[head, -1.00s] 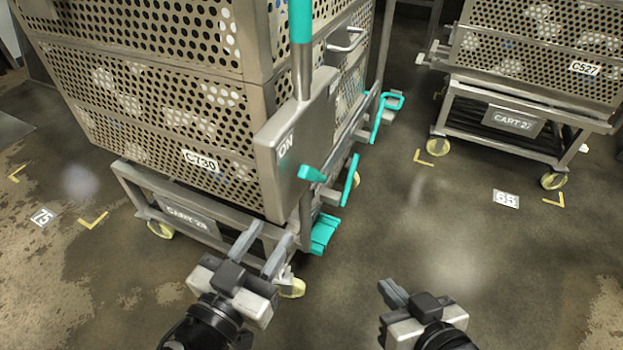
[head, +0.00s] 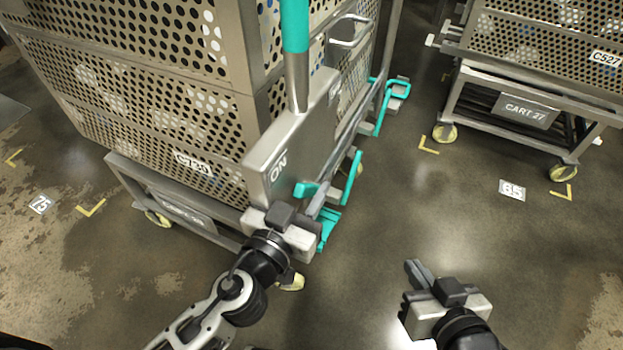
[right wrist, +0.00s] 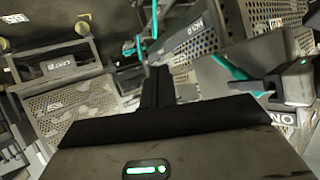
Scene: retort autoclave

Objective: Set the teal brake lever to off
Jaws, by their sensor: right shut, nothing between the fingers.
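The cart's grey box (head: 290,150) carries an "ON" label. A short teal lever (head: 304,189) sticks out from the box's lower front, below and right of the label. My left gripper (head: 318,200) is at this lever, with a grey finger just right of it. The other finger and any contact are hidden, so its opening is unclear. It also shows in the right wrist view (right wrist: 270,85), close to teal parts. My right gripper (head: 418,272) is shut and empty, low over the floor to the right; its fingers (right wrist: 157,85) show together in the right wrist view.
A tall teal-gripped handle (head: 295,25) rises from the box. A teal pedal (head: 328,230) and another teal bar (head: 352,178) sit low on the cart (head: 185,205). Cart 27 (head: 520,112) stands at the upper right. The floor (head: 430,205) between the carts is clear.

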